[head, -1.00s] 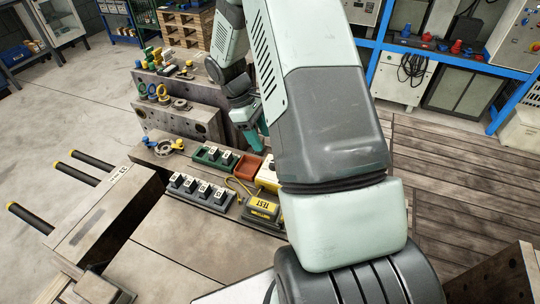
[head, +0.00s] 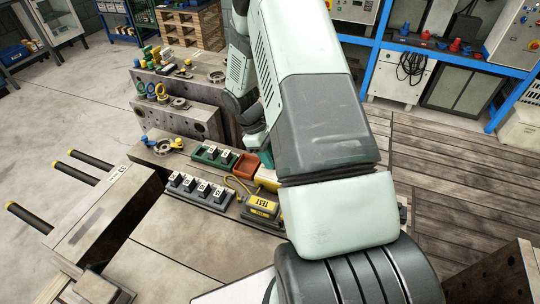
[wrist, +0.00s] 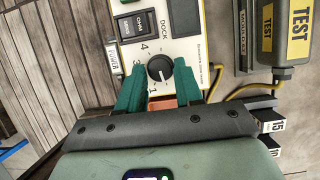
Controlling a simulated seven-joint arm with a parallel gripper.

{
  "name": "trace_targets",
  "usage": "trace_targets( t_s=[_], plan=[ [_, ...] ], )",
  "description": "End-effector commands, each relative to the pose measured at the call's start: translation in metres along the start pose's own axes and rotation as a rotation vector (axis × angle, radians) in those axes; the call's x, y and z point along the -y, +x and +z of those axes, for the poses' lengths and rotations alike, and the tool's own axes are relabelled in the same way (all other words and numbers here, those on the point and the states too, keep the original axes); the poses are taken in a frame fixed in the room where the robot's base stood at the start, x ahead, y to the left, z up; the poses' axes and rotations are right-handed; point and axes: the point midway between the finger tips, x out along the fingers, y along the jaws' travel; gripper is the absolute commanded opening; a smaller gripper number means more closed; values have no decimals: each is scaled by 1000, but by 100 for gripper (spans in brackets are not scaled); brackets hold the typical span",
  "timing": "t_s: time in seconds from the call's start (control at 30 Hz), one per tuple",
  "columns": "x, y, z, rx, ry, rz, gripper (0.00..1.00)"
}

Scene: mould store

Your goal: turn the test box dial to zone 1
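The test box is a pale panel with a yellow edge (wrist: 200,50) in the wrist view. In the head view only part of the box (head: 268,180) shows beside my arm. Its round black dial (wrist: 160,69) has a light pointer line and the numerals 4, 3 and 1 readable around it. I cannot tell for sure which number the pointer marks. My gripper (wrist: 158,66) is open, with one green finger on each side of the dial. No contact with the knob is clear. In the head view my gripper is mostly hidden by my arm.
A black rocker switch (wrist: 132,25) sits on the same panel. A TEST-labelled unit (head: 262,206) on a yellow cable stands next to the box. A red tray (head: 246,164), a green tray (head: 213,155) and a rack of numbered blocks (head: 198,190) are close by.

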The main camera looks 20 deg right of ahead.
Motion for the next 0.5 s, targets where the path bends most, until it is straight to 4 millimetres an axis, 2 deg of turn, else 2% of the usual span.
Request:
trace_targets(
  t_s=[0.03,0.2,0.5],
  plan=[
    [0,0,0,0,0,0,27],
    [0,0,0,0,0,0,1],
    [-1,0,0,-1,35,-14,0]
  ],
)
